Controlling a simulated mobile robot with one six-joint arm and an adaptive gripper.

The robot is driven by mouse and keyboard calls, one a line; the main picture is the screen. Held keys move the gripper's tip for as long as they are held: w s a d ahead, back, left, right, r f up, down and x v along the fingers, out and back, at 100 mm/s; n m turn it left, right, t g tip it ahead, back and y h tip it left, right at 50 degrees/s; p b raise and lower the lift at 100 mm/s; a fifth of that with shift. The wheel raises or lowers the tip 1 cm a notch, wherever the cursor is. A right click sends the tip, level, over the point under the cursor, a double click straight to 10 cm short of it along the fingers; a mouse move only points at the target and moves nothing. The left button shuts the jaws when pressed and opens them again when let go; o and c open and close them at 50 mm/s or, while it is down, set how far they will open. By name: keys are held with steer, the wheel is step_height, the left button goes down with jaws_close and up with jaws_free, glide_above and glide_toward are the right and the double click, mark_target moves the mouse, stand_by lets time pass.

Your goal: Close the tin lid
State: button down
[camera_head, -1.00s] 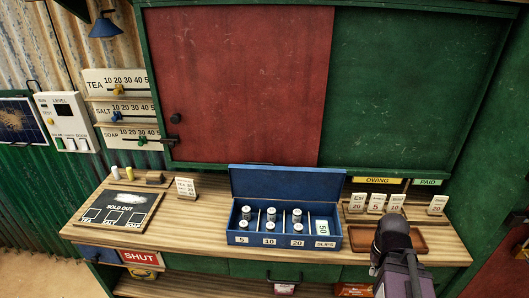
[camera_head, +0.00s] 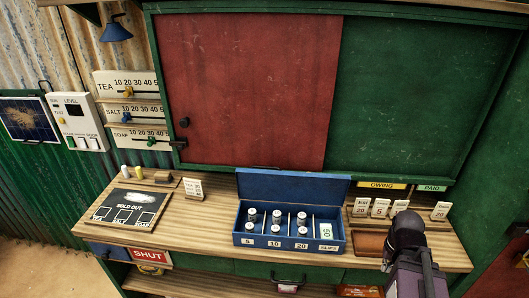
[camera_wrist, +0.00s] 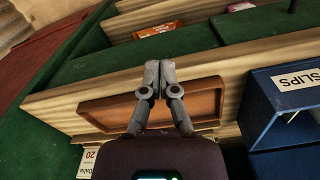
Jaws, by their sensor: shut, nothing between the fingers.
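The blue tin (camera_head: 291,235) stands on the wooden counter with its lid (camera_head: 293,186) raised open at the back. Inside it are several grey cylinders in compartments labelled 5, 10 and 20, and a white card marked 50 in the slips compartment. The tin's slips side also shows at the right edge of the wrist view (camera_wrist: 262,105). In the wrist view my gripper (camera_wrist: 151,82) is shut and empty, above the brown wooden tray (camera_wrist: 205,97). In the head view my arm is right of the tin, and the fingertips are hidden.
Several white cards (camera_head: 381,208) stand behind the brown tray, right of the tin. A sold-out board (camera_head: 129,206) and a small price card (camera_head: 193,189) are on the left of the wooden counter (camera_head: 195,222).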

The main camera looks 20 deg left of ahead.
steer(key=w+a+r+p, duration=0.2)
steer(key=w+r+p, duration=0.1)
steer(key=r+p, duration=0.9)
steer(key=w+a+r+p, duration=0.3)
steer(key=r+p, duration=0.9)
steer(key=r, duration=0.1)
steer(key=w+a, duration=0.3)
steer(key=a, duration=0.9)
steer(key=w+a+r+n, duration=0.1)
steer(key=w+a, duration=0.3)
steer(key=a, duration=0.9)
steer(key=w+a+n+p, duration=0.1)
steer(key=w+a, duration=0.2)
steer(key=a, duration=1)
steer(key=shift+w+a+r+t, duration=0.15)
steer(key=shift+a+r+t, duration=0.1)
steer(key=shift+t, duration=0.15)
steer(key=shift+n, duration=0.3)
steer(key=shift+f, duration=0.2)
steer(key=f+b, duration=0.9)
steer(key=b, duration=0.1)
steer(key=shift+w+a+f, duration=0.1)
steer(key=shift+w+f, duration=0.2)
steer(key=shift+w, duration=0.1)
